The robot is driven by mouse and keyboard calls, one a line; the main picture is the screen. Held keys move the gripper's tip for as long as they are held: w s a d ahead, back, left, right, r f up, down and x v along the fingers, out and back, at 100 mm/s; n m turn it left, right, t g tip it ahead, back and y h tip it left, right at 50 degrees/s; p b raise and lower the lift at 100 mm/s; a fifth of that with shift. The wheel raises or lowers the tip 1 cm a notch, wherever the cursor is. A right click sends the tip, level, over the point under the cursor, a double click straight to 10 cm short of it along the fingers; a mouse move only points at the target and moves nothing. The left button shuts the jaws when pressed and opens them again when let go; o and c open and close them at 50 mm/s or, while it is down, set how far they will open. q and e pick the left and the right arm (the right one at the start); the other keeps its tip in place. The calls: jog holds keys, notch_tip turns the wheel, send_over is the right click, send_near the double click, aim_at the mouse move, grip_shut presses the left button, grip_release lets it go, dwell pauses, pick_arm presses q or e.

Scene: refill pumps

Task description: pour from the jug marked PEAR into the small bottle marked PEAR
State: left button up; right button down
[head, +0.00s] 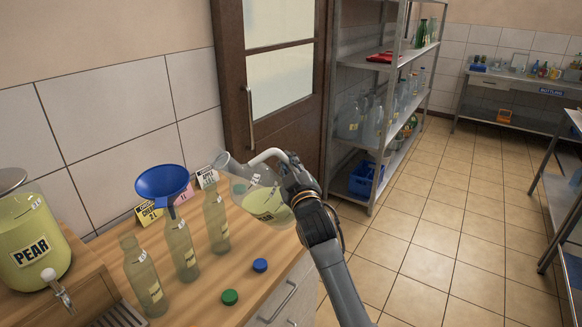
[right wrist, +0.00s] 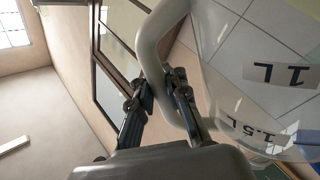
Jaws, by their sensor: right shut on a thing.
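The clear jug (head: 262,197) holds pale yellow liquid and is tilted with its mouth to the left, in the air above the counter's right part. My right gripper (head: 290,167) is shut on the jug's white handle, also seen in the right wrist view (right wrist: 160,95). Three small bottles stand in a row: a left one (head: 147,278), a middle one (head: 181,252) and a right one (head: 216,225). Their labels are unreadable here. A blue funnel (head: 163,182) sits in the middle bottle's neck. My left gripper is out of view.
A large dispenser marked PEAR (head: 32,245) with a tap stands at the left. A green cap (head: 229,297) and a blue cap (head: 260,265) lie on the wooden counter (head: 200,305). Small cards (head: 150,213) stand behind the bottles. Metal shelves (head: 372,150) stand beyond the jug.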

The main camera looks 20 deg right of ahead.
jog(key=r+n, duration=0.1)
jog(key=r, duration=0.1)
jog(key=a+r+n+p, duration=0.1)
jog(key=r, duration=0.1)
jog(key=a+r+n+y+p, duration=0.1)
jog(key=shift+s+r+n+t, duration=0.15)
jog(key=shift+r+n+t, duration=0.15)
jog(key=shift+r, duration=0.1)
jog(key=a+r+n+p, duration=0.1)
jog(key=a+r+n+y+p, duration=0.1)
jog(key=r, duration=0.1)
jog(key=a+r+n+p, duration=0.1)
jog(key=shift+s+a+r+n+y, duration=0.2)
jog(key=shift+a+r+n+y, duration=0.1)
jog(key=shift+r+n, duration=0.1)
jog(key=shift+s+a+r+n+t+p, duration=0.1)
jog(key=shift+a+r+n+t+p, duration=0.05)
jog(key=shift+a+r+n+p, duration=0.35)
jog(key=shift+a+r+n+t+p, duration=0.15)
jog(key=shift+a+r+n+p, duration=0.15)
jog(key=shift+r+p, duration=0.2)
jog(key=shift+w+a+r+n+y, duration=0.2)
jog(key=shift+w+r+n+y, duration=0.15)
jog(key=shift+w, duration=0.35)
